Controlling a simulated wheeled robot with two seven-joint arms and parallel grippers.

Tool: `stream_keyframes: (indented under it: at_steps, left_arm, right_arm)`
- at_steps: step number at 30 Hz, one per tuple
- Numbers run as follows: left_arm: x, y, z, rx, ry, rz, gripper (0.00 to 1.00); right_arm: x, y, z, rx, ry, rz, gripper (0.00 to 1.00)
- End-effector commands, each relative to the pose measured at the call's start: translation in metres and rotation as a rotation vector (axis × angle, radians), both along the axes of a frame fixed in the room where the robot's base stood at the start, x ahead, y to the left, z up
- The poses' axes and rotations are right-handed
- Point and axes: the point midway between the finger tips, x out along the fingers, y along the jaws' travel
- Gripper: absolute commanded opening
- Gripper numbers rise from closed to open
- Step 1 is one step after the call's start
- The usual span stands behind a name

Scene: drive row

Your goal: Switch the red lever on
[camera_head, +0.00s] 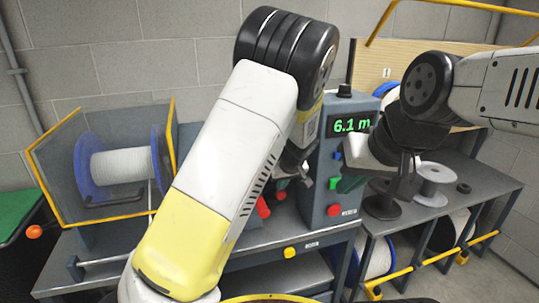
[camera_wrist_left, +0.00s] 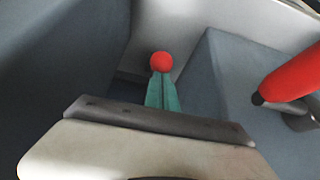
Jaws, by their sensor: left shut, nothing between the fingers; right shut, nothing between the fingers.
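Two red parts show near my left gripper. A red ball-shaped knob (camera_wrist_left: 161,62) is just past its fingertips in the left wrist view; I cannot tell whether they touch. A red rounded handle (camera_wrist_left: 290,80) with a dark end lies to the right, apart from the fingers. In the head view a red handle (camera_head: 263,207) shows beside my left forearm. I cannot tell which part is the lever. My left gripper (camera_wrist_left: 162,92) is shut and empty, its teal fingers together; the arm mostly hides it in the head view. My right gripper (camera_head: 346,184) is shut and empty before the column.
A grey control column (camera_head: 316,225) carries a green "6.1 m" display (camera_head: 352,125), and a red button (camera_head: 333,210). A blue-flanged spool (camera_head: 88,168) stands in a yellow-edged frame at left. A side bench (camera_head: 490,181) at right holds a grey spool (camera_head: 431,190).

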Motion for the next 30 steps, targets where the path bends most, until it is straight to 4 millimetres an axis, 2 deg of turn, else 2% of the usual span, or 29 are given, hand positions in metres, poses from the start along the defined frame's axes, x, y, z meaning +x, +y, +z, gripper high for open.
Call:
stream_keyframes:
  at_steps: [13, 30]
  left_arm:
    - [-0.019, -0.005, -0.022, 0.002, 0.005, 0.0, 0.0]
    - [-0.021, -0.005, -0.026, 0.003, 0.013, 0.002, 0.0]
  right_arm:
    - [0.0, 0.0, 0.0, 0.0, 0.0, 0.0, 0.0]
    - [0.0, 0.0, 0.0, 0.0, 0.0, 0.0, 0.0]
